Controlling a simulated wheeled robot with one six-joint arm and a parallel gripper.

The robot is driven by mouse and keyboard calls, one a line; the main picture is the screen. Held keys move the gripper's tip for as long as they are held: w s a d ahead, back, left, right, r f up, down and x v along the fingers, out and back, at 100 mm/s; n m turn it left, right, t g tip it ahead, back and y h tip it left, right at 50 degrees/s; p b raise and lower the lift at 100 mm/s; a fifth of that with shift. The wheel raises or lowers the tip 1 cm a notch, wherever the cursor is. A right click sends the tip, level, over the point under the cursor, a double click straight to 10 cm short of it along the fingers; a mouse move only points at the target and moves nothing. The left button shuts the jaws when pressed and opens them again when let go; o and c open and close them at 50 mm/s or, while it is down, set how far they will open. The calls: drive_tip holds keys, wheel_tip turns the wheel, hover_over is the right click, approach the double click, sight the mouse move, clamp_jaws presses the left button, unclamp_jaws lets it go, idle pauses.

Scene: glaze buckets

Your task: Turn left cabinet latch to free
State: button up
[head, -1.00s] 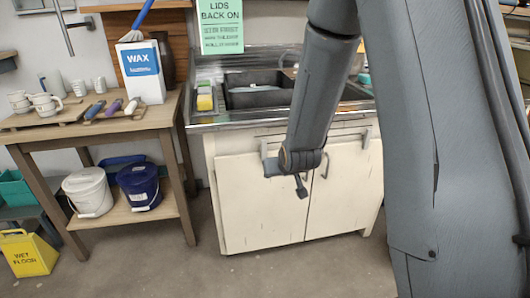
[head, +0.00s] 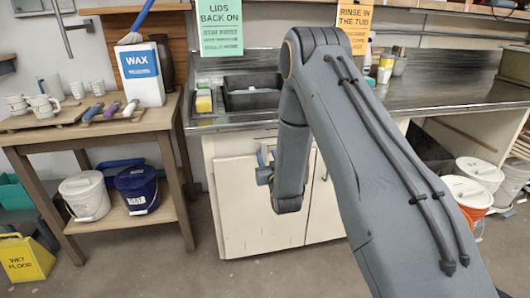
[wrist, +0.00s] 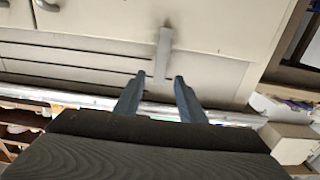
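The cream sink cabinet (head: 238,215) has two doors below the steel sink. In the wrist view the latch (wrist: 164,48) is a pale straight bar on the cabinet front, its long side running up and down the picture. My gripper (wrist: 159,77) is open, its two blue-grey fingers apart. The bar's lower end shows just ahead of and between the fingertips; I cannot tell whether they touch it. In the head view my gripper (head: 264,166) is at the upper part of the left door, and my arm hides much of it and the latch area.
A wooden table (head: 150,128) with a wax box (head: 141,74) stands left, with a white bucket (head: 86,196) and a blue bucket (head: 138,189) on its lower shelf. A yellow wet-floor sign (head: 25,258) is front left. Lidded buckets (head: 478,172) stand right. Floor before the cabinet is clear.

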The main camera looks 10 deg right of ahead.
sight(264, 149)
drive_tip(key=shift+w, duration=1.9)
clamp_jaws()
